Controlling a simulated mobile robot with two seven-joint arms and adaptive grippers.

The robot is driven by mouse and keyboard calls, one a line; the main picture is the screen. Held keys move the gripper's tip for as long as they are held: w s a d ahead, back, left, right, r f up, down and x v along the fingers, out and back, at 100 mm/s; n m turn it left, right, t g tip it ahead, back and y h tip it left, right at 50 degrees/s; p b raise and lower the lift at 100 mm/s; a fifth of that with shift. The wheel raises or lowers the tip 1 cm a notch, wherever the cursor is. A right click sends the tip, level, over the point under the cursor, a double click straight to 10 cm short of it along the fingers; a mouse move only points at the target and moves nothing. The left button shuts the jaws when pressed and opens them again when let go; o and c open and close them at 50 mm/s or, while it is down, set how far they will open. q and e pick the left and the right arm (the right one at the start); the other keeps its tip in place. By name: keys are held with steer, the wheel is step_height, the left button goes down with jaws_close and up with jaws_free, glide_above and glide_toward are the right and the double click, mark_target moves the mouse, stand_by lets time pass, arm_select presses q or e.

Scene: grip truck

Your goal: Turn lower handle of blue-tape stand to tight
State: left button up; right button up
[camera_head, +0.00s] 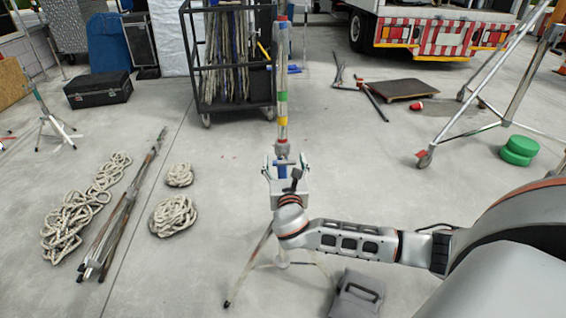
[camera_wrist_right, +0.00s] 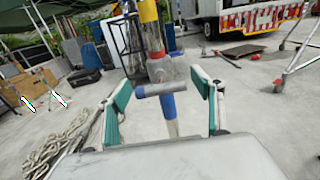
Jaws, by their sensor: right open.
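The stand (camera_head: 282,120) is an upright pole with red, blue, green and yellow bands and spread tripod legs. It also shows in the right wrist view (camera_wrist_right: 152,35), where a blue band (camera_wrist_right: 168,104) sits low on the pole. A grey bar-shaped handle (camera_wrist_right: 160,89) lies roughly level, just above that band. My right gripper (camera_head: 284,168) is at the stand's lower collar. In its wrist view the open gripper (camera_wrist_right: 163,100) has one teal-padded finger on each side of the handle, with gaps. Contact is not visible. My left gripper is out of view.
A wheeled cart (camera_head: 228,60) stands behind the pole. Coiled ropes (camera_head: 174,215) and a folded stand (camera_head: 122,205) lie left. A grey case (camera_head: 357,294) lies near the stand's legs. Green discs (camera_head: 518,150) and a wheeled frame (camera_head: 480,85) are at right. Open concrete lies between.

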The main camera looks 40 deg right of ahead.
steer(key=shift+w, duration=0.1)
steer(key=c, duration=1.1)
